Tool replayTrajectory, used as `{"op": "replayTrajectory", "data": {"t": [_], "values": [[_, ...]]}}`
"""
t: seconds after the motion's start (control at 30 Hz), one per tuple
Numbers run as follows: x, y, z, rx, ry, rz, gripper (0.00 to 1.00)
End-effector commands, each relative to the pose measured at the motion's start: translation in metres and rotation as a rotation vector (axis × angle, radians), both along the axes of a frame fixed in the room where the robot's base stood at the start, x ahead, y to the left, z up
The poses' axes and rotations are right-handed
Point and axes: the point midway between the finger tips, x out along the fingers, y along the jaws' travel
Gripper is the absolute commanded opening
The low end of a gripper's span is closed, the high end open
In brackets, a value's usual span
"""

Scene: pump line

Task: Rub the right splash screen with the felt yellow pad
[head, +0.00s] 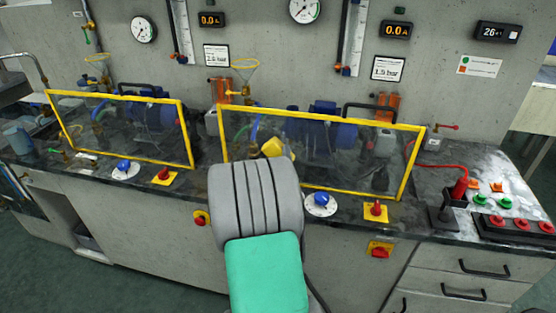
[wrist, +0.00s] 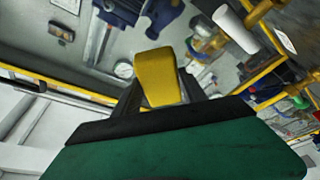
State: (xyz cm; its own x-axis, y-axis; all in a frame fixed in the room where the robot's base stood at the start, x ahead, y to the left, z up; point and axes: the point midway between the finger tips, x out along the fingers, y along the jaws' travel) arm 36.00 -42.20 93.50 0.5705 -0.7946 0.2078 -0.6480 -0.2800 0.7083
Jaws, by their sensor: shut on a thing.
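The right splash screen is a clear pane in a yellow frame (head: 322,119), upright on the bench in the head view. My gripper (wrist: 160,92) is shut on the felt yellow pad (wrist: 158,72), whose broad face shows in the wrist view between the dark fingers. In the head view the pad (head: 273,147) shows just above my grey wrist, overlapping the left-middle part of the right screen. My arm hides the fingers there and the screen's lower left edge. I cannot tell whether the pad touches the pane.
The left splash screen (head: 118,97) stands beside it. Pumps lie behind both screens. A blue knob (head: 321,199) and a red switch (head: 376,208) sit in front of the right screen.

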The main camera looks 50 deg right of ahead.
Motion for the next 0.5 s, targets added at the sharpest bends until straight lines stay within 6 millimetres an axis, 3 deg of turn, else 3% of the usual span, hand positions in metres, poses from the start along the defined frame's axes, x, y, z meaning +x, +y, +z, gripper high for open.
{"op": "replayTrajectory", "data": {"t": [0.5], "values": [[0.0035,-0.0089,0.0006,-0.001,-0.002,0.0,0.17]]}}
